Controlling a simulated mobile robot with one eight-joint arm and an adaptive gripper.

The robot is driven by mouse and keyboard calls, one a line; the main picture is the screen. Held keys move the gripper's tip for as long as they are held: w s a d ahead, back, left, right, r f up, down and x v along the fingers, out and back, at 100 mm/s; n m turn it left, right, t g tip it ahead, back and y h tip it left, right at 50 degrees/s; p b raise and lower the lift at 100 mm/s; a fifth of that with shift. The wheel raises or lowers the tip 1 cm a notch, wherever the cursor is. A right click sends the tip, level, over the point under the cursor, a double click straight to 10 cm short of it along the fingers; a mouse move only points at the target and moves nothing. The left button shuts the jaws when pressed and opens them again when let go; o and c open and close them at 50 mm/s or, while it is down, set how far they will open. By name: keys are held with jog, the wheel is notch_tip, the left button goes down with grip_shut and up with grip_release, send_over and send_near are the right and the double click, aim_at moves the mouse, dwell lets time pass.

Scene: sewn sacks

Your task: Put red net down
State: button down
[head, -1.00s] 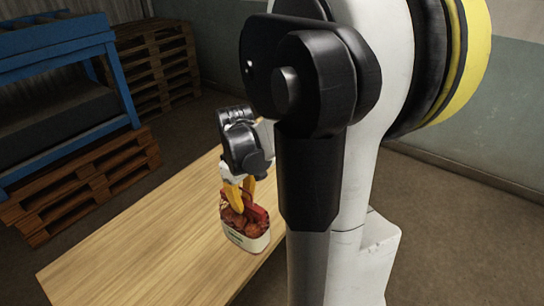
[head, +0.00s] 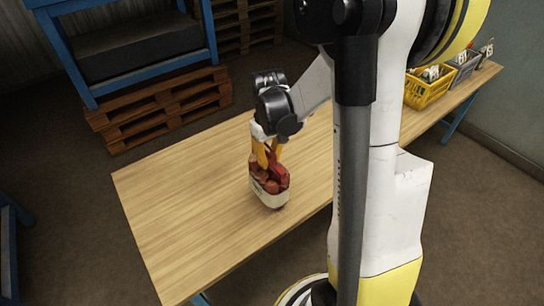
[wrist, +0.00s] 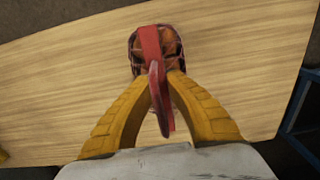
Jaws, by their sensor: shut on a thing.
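The red net (head: 270,185) is a small sack with reddish-brown contents and a pale label band around its lower part. My gripper (head: 266,160) has yellow fingers and is shut on the red strap at the net's top. The net hangs upright below the fingers, over the wooden table (head: 190,195). I cannot tell whether its base touches the tabletop. In the wrist view the net (wrist: 174,42) shows beyond the fingertips, with the red strap (wrist: 153,55) pinched between them.
The table is bare to the left of the net. A yellow crate (head: 428,88) and a grey crate (head: 462,70) with things in them stand at the table's far right end. Wooden pallets (head: 165,105) and a blue rack (head: 140,45) stand behind the table.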

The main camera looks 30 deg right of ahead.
jog(key=shift+f, duration=1.15)
jog(key=shift+f+b, duration=0.15)
jog(key=shift+b, duration=0.25)
jog(key=c, duration=1.5)
grip_release()
